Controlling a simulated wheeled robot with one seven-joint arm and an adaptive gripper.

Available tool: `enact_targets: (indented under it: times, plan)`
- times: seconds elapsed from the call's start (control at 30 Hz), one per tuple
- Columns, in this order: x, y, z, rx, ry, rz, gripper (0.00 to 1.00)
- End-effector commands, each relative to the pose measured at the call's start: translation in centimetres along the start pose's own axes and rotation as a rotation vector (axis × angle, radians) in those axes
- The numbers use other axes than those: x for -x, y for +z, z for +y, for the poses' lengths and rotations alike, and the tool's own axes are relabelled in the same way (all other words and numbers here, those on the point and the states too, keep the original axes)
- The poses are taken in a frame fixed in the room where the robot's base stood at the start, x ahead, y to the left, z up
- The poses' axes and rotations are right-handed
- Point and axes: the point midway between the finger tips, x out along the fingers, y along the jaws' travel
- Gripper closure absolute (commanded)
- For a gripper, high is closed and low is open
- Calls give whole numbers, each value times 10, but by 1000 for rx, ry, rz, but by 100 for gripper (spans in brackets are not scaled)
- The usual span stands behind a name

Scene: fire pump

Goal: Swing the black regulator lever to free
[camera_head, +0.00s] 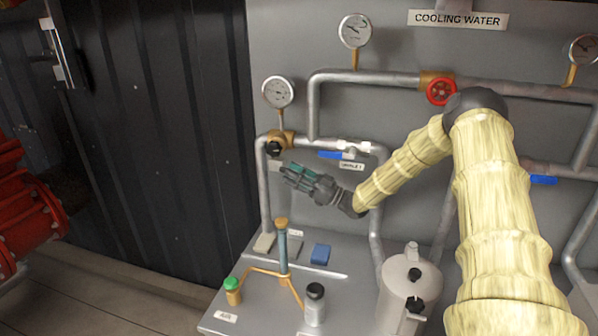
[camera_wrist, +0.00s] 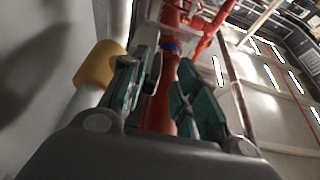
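The regulator (camera_head: 281,137) is a brass fitting on the left pipe, below a round gauge. A small black part (camera_head: 272,148), which looks like its lever, sits at its front; its exact setting is too small to tell. My gripper (camera_head: 291,172), with green finger pads, is just below and right of it, pointing left. In the wrist view my gripper (camera_wrist: 161,85) has its fingers apart with nothing held between them. A brass fitting (camera_wrist: 97,65) on a pale pipe lies just left of the left finger there. I cannot see the black part clearly in that view.
A gauge (camera_head: 278,92) stands above. Below is a bench with bottles (camera_head: 315,304) and a grey canister (camera_head: 409,290). A dark corrugated wall (camera_head: 160,130) is at left.

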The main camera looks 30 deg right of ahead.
Motion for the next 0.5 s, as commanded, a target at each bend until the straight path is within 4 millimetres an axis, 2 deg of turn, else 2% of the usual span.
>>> enact_targets:
  times: [0.43,0.47,0.5]
  plan:
    - [8,4,21,-17,7,17,70]
    - [10,4,22,-17,8,17,71]
    - [10,4,22,-17,9,17,79]
